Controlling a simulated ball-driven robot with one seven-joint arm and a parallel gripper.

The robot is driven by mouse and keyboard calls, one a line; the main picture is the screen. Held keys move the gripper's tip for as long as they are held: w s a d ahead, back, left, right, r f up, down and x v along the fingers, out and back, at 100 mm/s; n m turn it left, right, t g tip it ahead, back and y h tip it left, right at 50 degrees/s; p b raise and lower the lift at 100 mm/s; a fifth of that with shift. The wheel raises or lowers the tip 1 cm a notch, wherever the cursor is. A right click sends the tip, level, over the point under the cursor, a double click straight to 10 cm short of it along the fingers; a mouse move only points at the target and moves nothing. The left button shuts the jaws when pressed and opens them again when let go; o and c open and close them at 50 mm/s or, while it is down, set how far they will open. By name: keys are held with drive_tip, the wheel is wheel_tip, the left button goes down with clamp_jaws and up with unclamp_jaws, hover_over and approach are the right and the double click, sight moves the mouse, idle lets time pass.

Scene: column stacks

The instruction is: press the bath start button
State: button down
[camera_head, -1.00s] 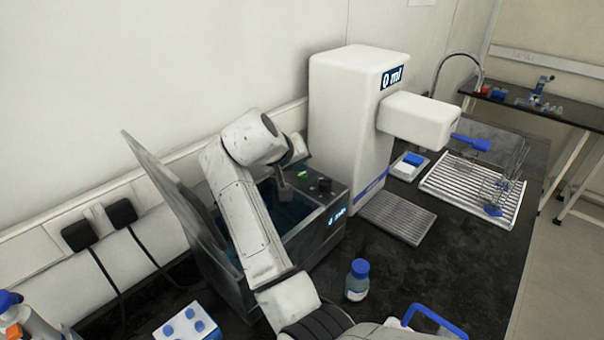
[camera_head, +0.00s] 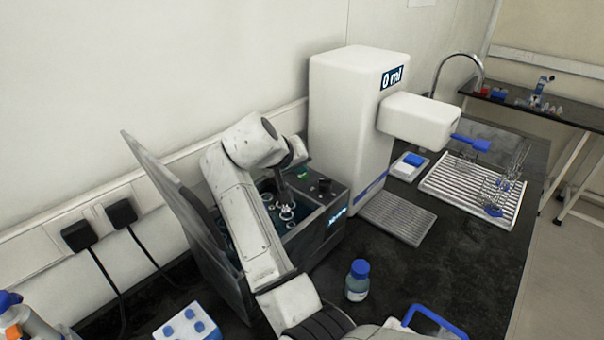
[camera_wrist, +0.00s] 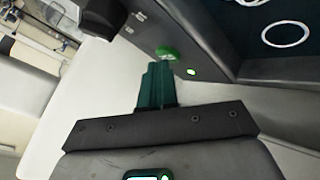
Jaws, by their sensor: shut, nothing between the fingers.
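The bath (camera_head: 322,240) is a dark open-topped box with its grey lid (camera_head: 172,195) tilted up. Pale rings (camera_head: 287,212) show in its dark water, and one ring shows in the wrist view (camera_wrist: 287,34). The display (camera_head: 337,216) on its front is lit, its text too small to read surely. The green start button (camera_head: 303,176) is on the top panel; it also shows in the wrist view (camera_wrist: 167,53), with a small lit green light (camera_wrist: 192,72) beside it. My gripper (camera_wrist: 159,68) is shut and empty, its tips close to the button; contact cannot be told.
A tall white dispenser (camera_head: 345,120) reading 0 ml stands right behind the bath. A blue-capped bottle (camera_head: 357,282) stands in front of the bath. A black knob (camera_head: 324,185) sits beside the button. A draining rack (camera_head: 465,190) lies at the right.

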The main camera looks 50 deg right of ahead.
sight(299, 177)
drive_tip(key=shift+r+p, duration=0.7)
drive_tip(key=shift+r, duration=0.1)
wheel_tip(299, 177, up, 3)
drive_tip(key=shift+f+p, duration=0.15)
drive_tip(key=shift+p, duration=1.05)
drive_tip(key=shift+r+p, duration=0.45)
drive_tip(key=shift+r, duration=0.65)
